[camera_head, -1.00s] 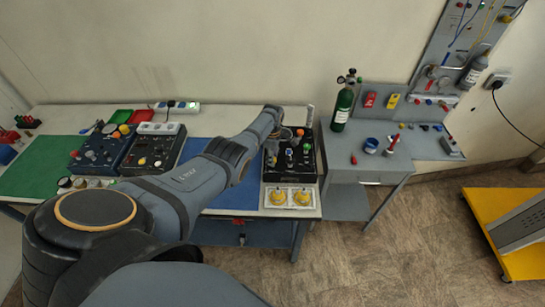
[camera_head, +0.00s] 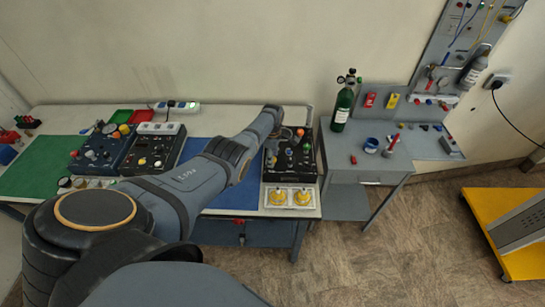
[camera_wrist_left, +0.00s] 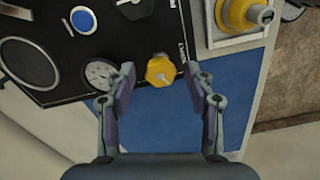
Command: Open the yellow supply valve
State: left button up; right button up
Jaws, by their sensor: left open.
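In the left wrist view the yellow valve knob (camera_wrist_left: 160,70) sits at the edge of a black panel (camera_wrist_left: 45,65), beside a small round gauge (camera_wrist_left: 100,73). My left gripper (camera_wrist_left: 160,72) is open, with one finger on each side of the knob in this view. I cannot tell whether either finger touches it. In the head view my left arm reaches across the bench to the black trainer box (camera_head: 308,170). My left gripper (camera_head: 274,148) is small and partly blends with the box there, and I cannot make out the valve knob clearly. My right gripper is not in view.
A white panel with two yellow knobs (camera_head: 278,197) lies in front of the box; one yellow knob also shows in the wrist view (camera_wrist_left: 238,15). A blue mat (camera_head: 222,202) lies left of the box. A green cylinder (camera_head: 342,108) stands on the grey side table (camera_head: 425,148).

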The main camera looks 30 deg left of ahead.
pick_arm(q)
notch_tip(320, 180, up, 12)
dwell(0.6)
